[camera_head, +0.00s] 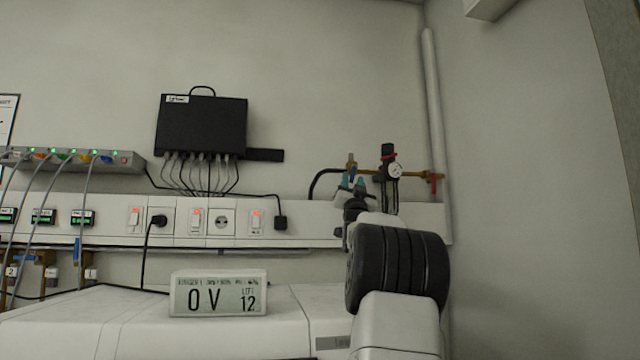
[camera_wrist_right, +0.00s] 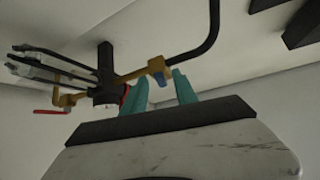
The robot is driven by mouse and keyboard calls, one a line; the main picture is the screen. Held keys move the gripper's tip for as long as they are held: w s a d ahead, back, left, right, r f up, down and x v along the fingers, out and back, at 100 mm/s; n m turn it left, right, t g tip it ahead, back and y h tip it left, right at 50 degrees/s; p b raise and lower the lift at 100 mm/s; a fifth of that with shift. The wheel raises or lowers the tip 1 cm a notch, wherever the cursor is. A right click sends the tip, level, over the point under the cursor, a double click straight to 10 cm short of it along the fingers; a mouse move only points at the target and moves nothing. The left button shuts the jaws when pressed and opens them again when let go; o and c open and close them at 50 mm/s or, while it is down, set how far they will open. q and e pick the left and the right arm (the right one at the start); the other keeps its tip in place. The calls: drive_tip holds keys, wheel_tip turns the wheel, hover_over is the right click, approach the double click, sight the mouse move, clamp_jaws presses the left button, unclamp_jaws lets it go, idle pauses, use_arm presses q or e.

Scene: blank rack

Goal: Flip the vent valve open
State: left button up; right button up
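A brass pipe assembly (camera_head: 415,174) is mounted on the back wall and carries a round pressure gauge (camera_head: 395,170). A small valve with a blue handle (camera_wrist_right: 157,72) is on its brass line, and a valve with a red lever (camera_head: 433,183) is at the other end. The red lever (camera_wrist_right: 50,112) also shows in the wrist view. No label shows which is the vent valve. My right gripper (camera_head: 352,182) is just below the blue-handled valve. Its teal fingers (camera_wrist_right: 160,92) are apart and empty, below and near the blue handle; contact cannot be told. My left gripper is out of view.
A black hose (camera_head: 318,178) curves from the assembly's left. A white wall trunking (camera_head: 310,225) has switches and sockets. A black box (camera_head: 202,125) with cables hangs above. A display (camera_head: 218,293) reading 0 V stands on a white bench at the front. A vertical pipe (camera_head: 432,110) is right.

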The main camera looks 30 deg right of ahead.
clamp_jaws()
drive_tip(key=shift+s+d+n+t+y, duration=0.15)
drive_tip(key=shift+n+t+y, duration=0.35)
drive_tip(key=shift+n+y, duration=0.6)
drive_tip(key=shift+w+d+n+t+y, duration=0.1)
drive_tip(key=shift+d+n+t+y, duration=0.3)
drive_tip(key=shift+n+y, duration=0.7)
drive_tip(key=shift+s+d+n+t+y, duration=0.1)
drive_tip(key=shift+n+t+y, duration=0.6)
drive_tip(key=shift+n, duration=0.7)
unclamp_jaws()
drive_tip(key=shift+f, duration=0.1)
drive_tip(key=shift+s, duration=0.1)
